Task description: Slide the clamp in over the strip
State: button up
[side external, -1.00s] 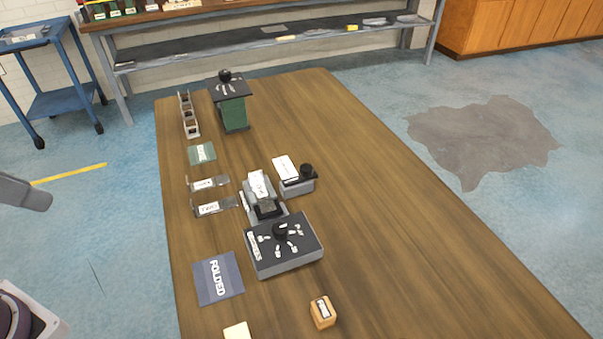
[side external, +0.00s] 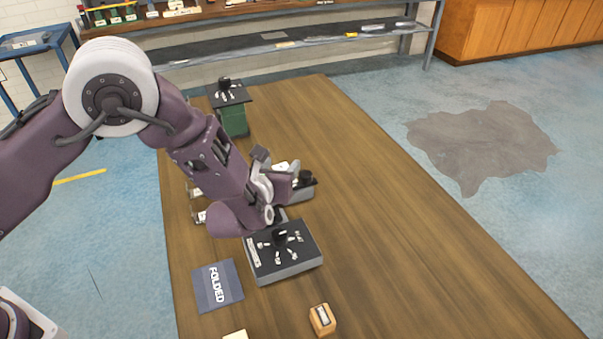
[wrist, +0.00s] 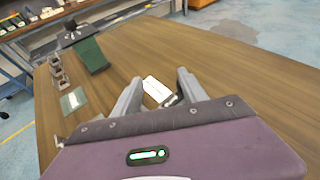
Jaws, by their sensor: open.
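My gripper (wrist: 160,77) is open, its two grey fingers spread apart in the wrist view. A white-labelled plate (wrist: 157,90) shows between the fingers, with a dark part beside it; I cannot tell whether the fingers touch anything. In the side view the arm reaches over the middle of the table. A grey block with a black knob (side external: 306,178) shows just right of the gripper and is partly covered. The neighbouring grey fixture is mostly hidden by the arm. I cannot tell for sure which piece is the clamp, and the strip cannot be made out.
A black-topped box with a knob (side external: 283,252) stands close in front of the gripper. A "FOLDED" mat (side external: 217,286) and a small wooden block (side external: 322,320) lie nearer. A green stand (side external: 233,120) and a slotted rack (wrist: 58,72) are farther back. The table's right side is clear.

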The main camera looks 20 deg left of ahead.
aim_at(306, 174)
jog(key=d+f+m, duration=0.1)
jog(key=d+f, duration=0.1)
jog(key=d+f+m+h, duration=0.1)
jog(key=shift+w+d+f+h, duration=0.15)
jog(key=shift+d+f+h, duration=0.15)
jog(key=shift+d+f, duration=0.1)
jog(key=x, duration=0.6)
jog(key=shift+w, duration=0.25)
jog(key=shift+c, duration=0.2)
grip_shut()
